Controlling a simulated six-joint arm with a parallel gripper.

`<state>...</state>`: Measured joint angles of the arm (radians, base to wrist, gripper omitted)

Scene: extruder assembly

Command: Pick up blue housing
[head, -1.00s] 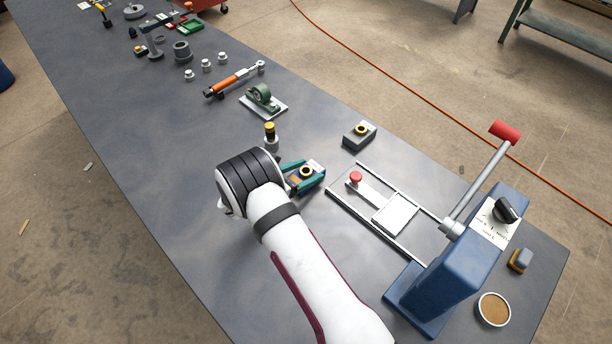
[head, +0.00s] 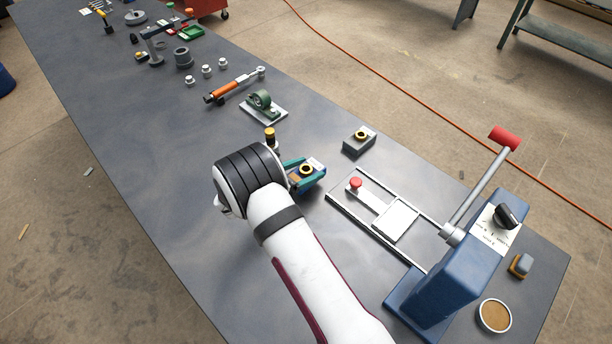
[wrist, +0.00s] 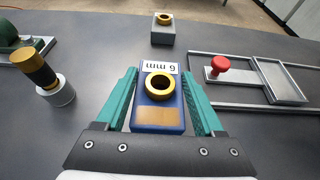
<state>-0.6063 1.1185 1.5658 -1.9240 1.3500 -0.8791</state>
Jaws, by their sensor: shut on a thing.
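The blue housing (wrist: 146,126) is a small block with a gold ring on top, a tan patch and a white label reading "6 mm". In the wrist view it sits between the two teal fingers of my gripper (wrist: 158,98), which are shut on its sides. In the head view the housing (head: 317,174) is partly hidden by my gripper (head: 303,174), just left of the slide fixture. I cannot tell whether it still touches the table.
A grey block with a gold ring (head: 359,139) stands behind. A black and gold post (head: 270,139) is close to my gripper. The slide fixture with a red knob (head: 355,184) and a blue lever press (head: 446,269) are to the right.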

